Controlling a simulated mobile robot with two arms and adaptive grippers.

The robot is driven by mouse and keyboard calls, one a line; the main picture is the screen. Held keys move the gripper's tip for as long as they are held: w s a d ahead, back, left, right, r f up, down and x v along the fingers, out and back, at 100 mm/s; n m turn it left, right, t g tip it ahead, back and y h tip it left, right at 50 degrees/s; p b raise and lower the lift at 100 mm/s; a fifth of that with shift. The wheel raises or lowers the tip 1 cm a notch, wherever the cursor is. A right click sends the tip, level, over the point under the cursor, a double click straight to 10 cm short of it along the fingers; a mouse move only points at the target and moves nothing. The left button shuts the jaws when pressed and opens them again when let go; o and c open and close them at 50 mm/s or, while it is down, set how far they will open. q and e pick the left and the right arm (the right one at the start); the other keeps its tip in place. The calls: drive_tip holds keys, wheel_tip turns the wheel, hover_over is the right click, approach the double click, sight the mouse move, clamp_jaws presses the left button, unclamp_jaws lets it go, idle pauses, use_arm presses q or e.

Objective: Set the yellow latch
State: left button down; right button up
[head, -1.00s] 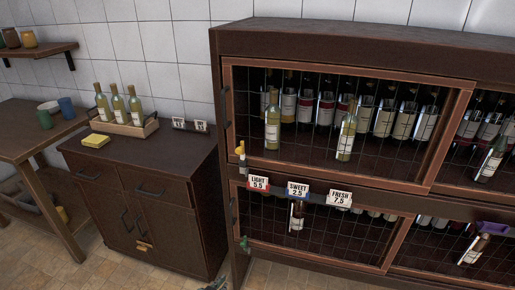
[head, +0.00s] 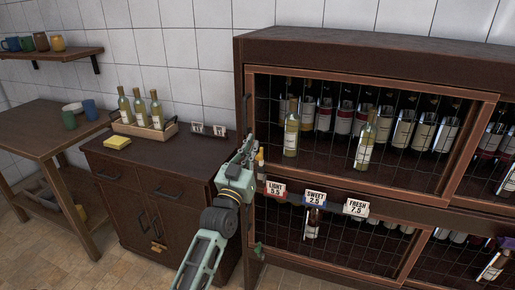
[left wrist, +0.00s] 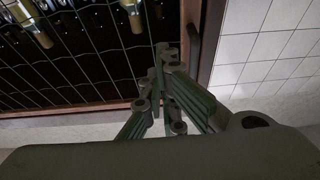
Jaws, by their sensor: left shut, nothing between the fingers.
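The yellow latch (head: 261,155) is a small piece on the left post of the wine cabinet, near the lower left corner of the upper mesh door (head: 372,75). My left gripper (head: 250,143) is shut and empty, pointing up just left of the latch in the head view. Whether it touches the latch or post I cannot tell. In the left wrist view the closed fingers (left wrist: 164,55) lie in front of the mesh door's edge; I cannot make out the latch there. My right gripper is not in view.
A green latch (head: 259,250) sits lower on the same post. Price tags (head: 315,198) hang along the middle rail. A low brown cupboard (head: 140,190) with a bottle crate (head: 172,130) and yellow sponge (head: 117,142) stands left of the arm. Wine bottles stand behind the mesh.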

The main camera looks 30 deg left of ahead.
sight(260, 163)
use_arm(q)
drive_tip(key=shift+w+a+f+p, duration=0.2)
drive_tip(key=shift+w+f+p, duration=0.1)
drive_tip(key=shift+w+f, duration=0.5)
drive_tip(key=shift+w+a+f+p, duration=0.25)
drive_tip(key=shift+w+f, duration=0.35)
drive_tip(key=shift+w, duration=0.35)
drive_tip(key=shift+f, duration=0.1)
wheel_tip(260, 163, down, 4)
drive_tip(key=b, duration=0.2)
drive_tip(key=shift+d+r+b, duration=0.1)
drive_tip(key=shift+r+b, duration=0.1)
drive_tip(key=shift+b, duration=0.15)
